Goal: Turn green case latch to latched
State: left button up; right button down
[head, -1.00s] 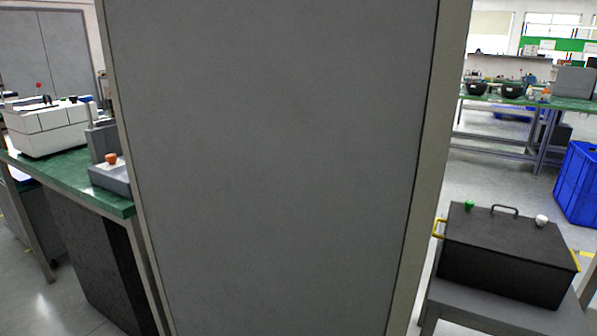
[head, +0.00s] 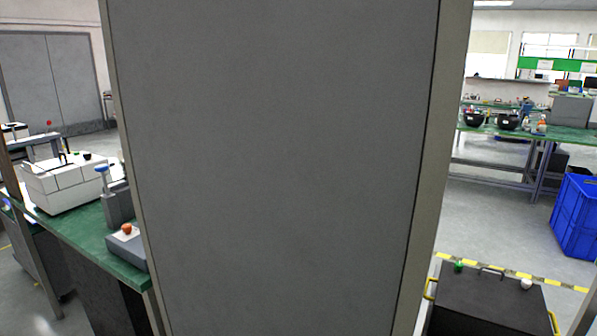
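A black case (head: 490,301) sits at the lower right, its lower part cut off by the picture's edge. A small green knob (head: 459,266) is on the back left of its lid, and a white knob (head: 526,284) is on the back right. The green knob looks like the green case latch; which way it is turned is too small to tell. A dark handle (head: 491,271) lies between the knobs, and yellow handles are at the case's sides. Neither of my grippers is in view.
A large grey panel (head: 275,170) fills the middle and blocks the view behind it. A green bench (head: 75,240) with white boxes (head: 65,184) stands left. A blue crate (head: 577,215) and another green bench stand right. Clear floor (head: 490,220) lies behind the case.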

aim_at(458, 266)
jog(key=z, duration=1.25)
jog(key=i+l, duration=0.3)
jog(key=i+l+u, duration=0.1)
jog(key=i+l, duration=0.2)
jog(key=l, duration=0.15)
jog(key=i+l, duration=0.25)
jog(key=l, duration=0.15)
